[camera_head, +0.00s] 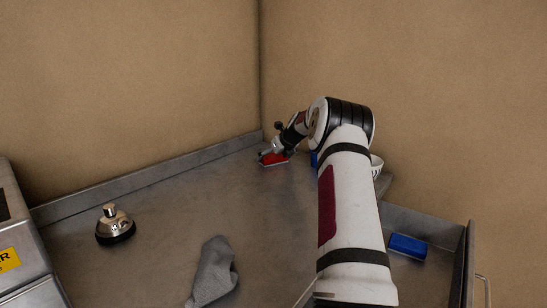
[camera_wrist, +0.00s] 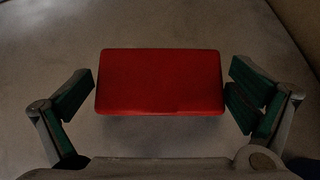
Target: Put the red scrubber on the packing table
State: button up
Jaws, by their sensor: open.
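The red scrubber (camera_wrist: 160,82) is a flat red block lying on the grey metal counter. In the wrist view it sits between the two fingers of my gripper (camera_wrist: 166,92), which are spread wide with a small gap at each end of it. In the head view the red scrubber (camera_head: 272,159) shows at the far back corner of the counter, partly hidden by my gripper (camera_head: 266,153). My gripper is open and holds nothing. I cannot make out which surface is the packing table.
A metal call bell (camera_head: 115,225) and a grey cloth (camera_head: 213,270) rest on the counter (camera_head: 175,240). A grey machine (camera_head: 20,250) stands at left. A blue block (camera_head: 408,246) lies in the open drawer at right. A white bowl (camera_head: 377,166) is partly behind my arm. Walls close the back corner.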

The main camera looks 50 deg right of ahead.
jog(key=shift+r, duration=0.2)
jog(key=p+v, duration=0.1)
jog(key=v, duration=1.1)
jog(key=w+a+r+n+g+y, duration=0.15)
jog(key=a+n, duration=0.25)
jog(key=a, duration=0.5)
jog(key=a+r+n+y, duration=0.1)
jog(key=a+r+n, duration=0.25)
jog(key=a, duration=0.55)
jog(key=s+a+r+n+g, duration=0.1)
jog(key=s+a+n, duration=0.45)
jog(key=a, duration=0.45)
jog(key=s+a+r+n+g, duration=0.1)
jog(key=s+a+n, duration=0.5)
jog(key=a, duration=0.5)
jog(key=s+a+f+n+g, duration=0.1)
jog(key=s+a+n+g, duration=0.1)
jog(key=s+a+n, duration=0.9)
jog(key=s+a+f+n+g, duration=0.1)
jog(key=s+f+n, duration=0.2)
jog(key=s, duration=0.6)
jog(key=s+a+f+n+g, duration=0.1)
jog(key=s+f+n, duration=0.2)
jog(key=s+n, duration=0.3)
jog(key=s, duration=0.3)
jog(key=shift+s+a+f+n, duration=0.25)
jog(key=shift+f+n, duration=0.05)
